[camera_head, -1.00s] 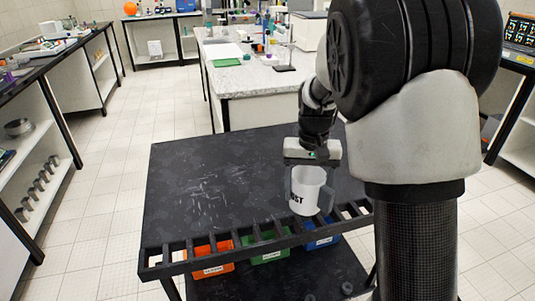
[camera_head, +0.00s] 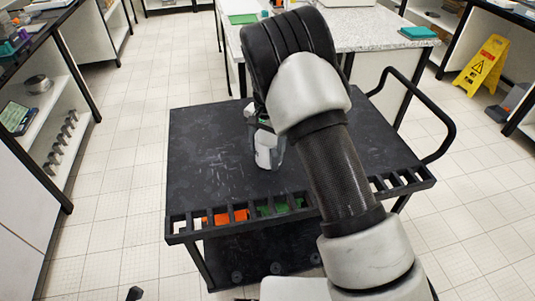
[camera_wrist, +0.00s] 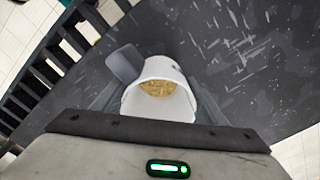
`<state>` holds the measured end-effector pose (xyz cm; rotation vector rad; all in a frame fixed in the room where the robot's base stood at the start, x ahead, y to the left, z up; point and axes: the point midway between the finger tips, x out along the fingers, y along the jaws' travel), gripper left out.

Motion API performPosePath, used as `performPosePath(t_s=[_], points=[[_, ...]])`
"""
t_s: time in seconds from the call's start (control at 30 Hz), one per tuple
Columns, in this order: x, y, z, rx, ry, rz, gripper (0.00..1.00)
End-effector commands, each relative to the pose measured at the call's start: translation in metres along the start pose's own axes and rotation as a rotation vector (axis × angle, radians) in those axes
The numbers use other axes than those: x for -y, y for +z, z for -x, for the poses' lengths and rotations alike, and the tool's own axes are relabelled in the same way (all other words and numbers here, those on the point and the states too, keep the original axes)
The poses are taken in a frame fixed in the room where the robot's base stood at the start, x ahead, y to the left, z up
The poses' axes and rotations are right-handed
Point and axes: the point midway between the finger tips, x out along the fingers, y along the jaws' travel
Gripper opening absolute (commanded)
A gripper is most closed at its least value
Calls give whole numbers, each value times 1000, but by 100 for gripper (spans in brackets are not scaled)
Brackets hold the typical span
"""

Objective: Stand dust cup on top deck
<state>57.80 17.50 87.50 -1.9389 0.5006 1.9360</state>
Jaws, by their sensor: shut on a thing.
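The white dust cup (camera_head: 264,157) is over the middle of the black top deck (camera_head: 205,160) of the cart. My gripper (camera_head: 267,148) is shut on the cup, one finger on each side. In the wrist view the cup (camera_wrist: 160,80) sits between the fingers of my gripper (camera_wrist: 163,66), with brown grainy matter inside. The deck (camera_wrist: 235,60) shows behind the cup. I cannot tell whether the cup's base touches the deck. My arm hides part of the deck to the right of the cup.
A black handle (camera_head: 440,120) stands at the right. The left part of the deck is bare. A yellow floor sign (camera_head: 484,65) stands at right.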

Motion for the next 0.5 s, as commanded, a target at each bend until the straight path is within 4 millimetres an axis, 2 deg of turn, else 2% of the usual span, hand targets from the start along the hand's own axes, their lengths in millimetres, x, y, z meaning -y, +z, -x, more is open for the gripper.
performPosePath(t_s=[0.1, 0.2, 0.5], points=[[-1, 1, -20, 3, 3, 0, 40], [0, 0, -29, 1, 1, 1, 40], [0, 0, -31, 1, 0, 1, 40]])
